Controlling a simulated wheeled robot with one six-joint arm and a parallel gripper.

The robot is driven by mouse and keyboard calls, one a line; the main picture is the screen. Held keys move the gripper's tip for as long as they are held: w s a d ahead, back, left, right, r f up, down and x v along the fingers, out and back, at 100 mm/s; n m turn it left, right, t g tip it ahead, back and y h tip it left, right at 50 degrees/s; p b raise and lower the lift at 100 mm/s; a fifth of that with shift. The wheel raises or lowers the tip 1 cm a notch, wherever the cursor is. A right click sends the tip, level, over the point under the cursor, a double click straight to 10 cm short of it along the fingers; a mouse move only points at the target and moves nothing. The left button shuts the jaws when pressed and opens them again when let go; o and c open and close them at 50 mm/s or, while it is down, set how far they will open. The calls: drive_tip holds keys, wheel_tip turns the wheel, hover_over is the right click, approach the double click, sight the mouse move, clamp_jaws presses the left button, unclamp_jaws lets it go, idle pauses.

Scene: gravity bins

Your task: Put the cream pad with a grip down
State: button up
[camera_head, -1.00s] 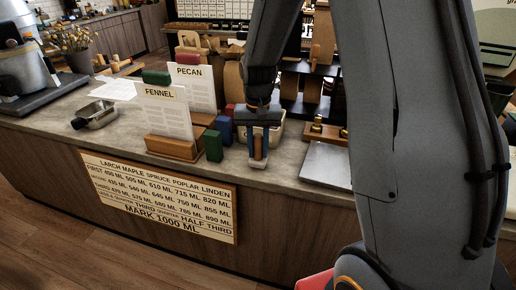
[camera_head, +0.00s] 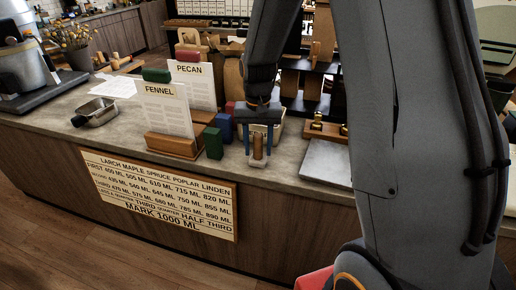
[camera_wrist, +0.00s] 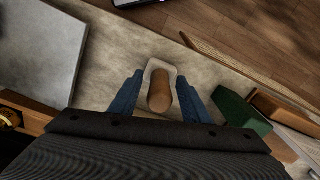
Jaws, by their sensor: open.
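The cream pad (camera_wrist: 159,66) has a rounded brown grip (camera_wrist: 159,97) standing on it. It sits on the grey counter near the front edge, and shows in the head view (camera_head: 258,162) below my gripper. My gripper (camera_head: 258,147) is open, pointing down, with a blue finger on each side of the brown grip. In the wrist view my gripper (camera_wrist: 160,98) shows gaps between both fingers and the grip. The near part of the pad is hidden behind the grip in the wrist view.
A green block (camera_head: 213,143) and the wooden stand (camera_head: 172,146) with the FENNEL card are close on the left. A light grey slab (camera_head: 326,162) lies to the right. A metal pan (camera_head: 97,112) is farther left. The counter's front edge is close.

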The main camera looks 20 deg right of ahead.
wheel_tip(320, 180, up, 10)
drive_tip(key=b, duration=0.3)
drive_tip(key=shift+r, duration=0.6)
drive_tip(key=s+f+n, duration=0.2)
drive_tip(key=s+f, duration=0.3)
drive_tip(key=s, duration=0.3)
drive_tip(key=s+f+n+t, duration=0.1)
drive_tip(key=s+f, duration=0.3)
drive_tip(key=s, duration=0.5)
drive_tip(key=shift+f+n, duration=0.35)
drive_tip(key=shift+n, duration=0.05)
drive_tip(key=shift+w, duration=0.1)
